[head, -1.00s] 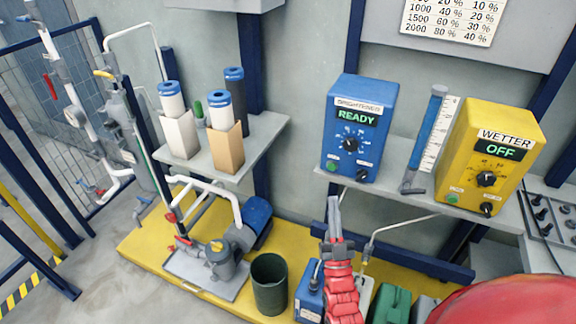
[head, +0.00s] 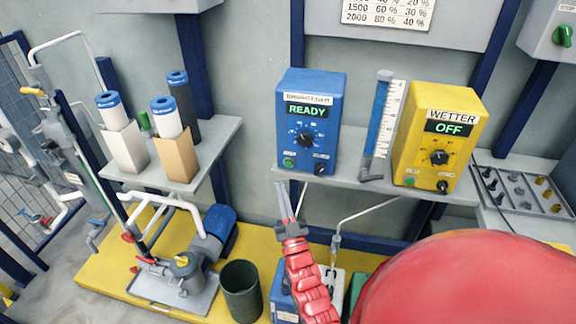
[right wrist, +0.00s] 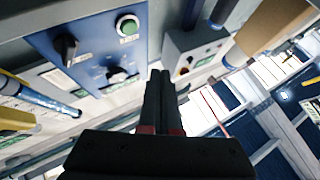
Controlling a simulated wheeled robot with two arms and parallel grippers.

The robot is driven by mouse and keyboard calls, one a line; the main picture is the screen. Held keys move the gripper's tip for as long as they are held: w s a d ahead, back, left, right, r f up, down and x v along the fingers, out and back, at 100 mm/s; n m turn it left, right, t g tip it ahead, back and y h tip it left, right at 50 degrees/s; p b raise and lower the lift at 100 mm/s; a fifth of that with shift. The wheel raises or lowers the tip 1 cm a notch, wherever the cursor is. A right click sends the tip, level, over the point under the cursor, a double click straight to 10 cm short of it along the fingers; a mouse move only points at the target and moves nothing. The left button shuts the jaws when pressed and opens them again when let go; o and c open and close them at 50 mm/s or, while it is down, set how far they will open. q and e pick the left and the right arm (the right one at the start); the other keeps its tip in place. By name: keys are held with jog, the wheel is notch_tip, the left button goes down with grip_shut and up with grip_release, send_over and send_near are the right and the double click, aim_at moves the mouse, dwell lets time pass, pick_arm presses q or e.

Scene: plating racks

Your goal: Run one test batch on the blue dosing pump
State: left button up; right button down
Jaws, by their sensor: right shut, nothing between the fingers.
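The blue dosing pump (head: 309,120) stands on a grey shelf, its label partly readable and its display (head: 306,110) showing READY. It has a large dial (head: 304,140), a green button (head: 288,162) at lower left and a small black knob (head: 320,169) at lower right. My right gripper (head: 284,197) is shut and empty, below and in front of the pump's lower left. In the right wrist view the closed fingers (right wrist: 163,90) are apart from a blue panel (right wrist: 85,45) with a green button (right wrist: 127,26) and black knobs. My left gripper is not in view.
A yellow WETTER pump (head: 438,137) reading OFF and a blue measuring tube (head: 380,125) stand to the right on the shelf (head: 350,177). A dark green bin (head: 241,290) stands below left. A large red part of my arm covers the lower right.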

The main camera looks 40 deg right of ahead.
jog(key=b, duration=0.2)
send_near(283, 155)
jog(key=shift+w+r, duration=1.2)
jog(key=shift+r, duration=0.1)
dwell(0.9)
jog(key=shift+w+d, duration=0.25)
jog(key=shift+d, duration=0.05)
jog(key=shift+w+d+b, duration=0.35)
jog(key=shift+b, duration=0.05)
dwell(0.7)
dwell(0.3)
jog(key=shift+s+a+p, duration=0.4)
jog(key=shift+s+a, duration=0.25)
jog(key=shift+a, duration=0.05)
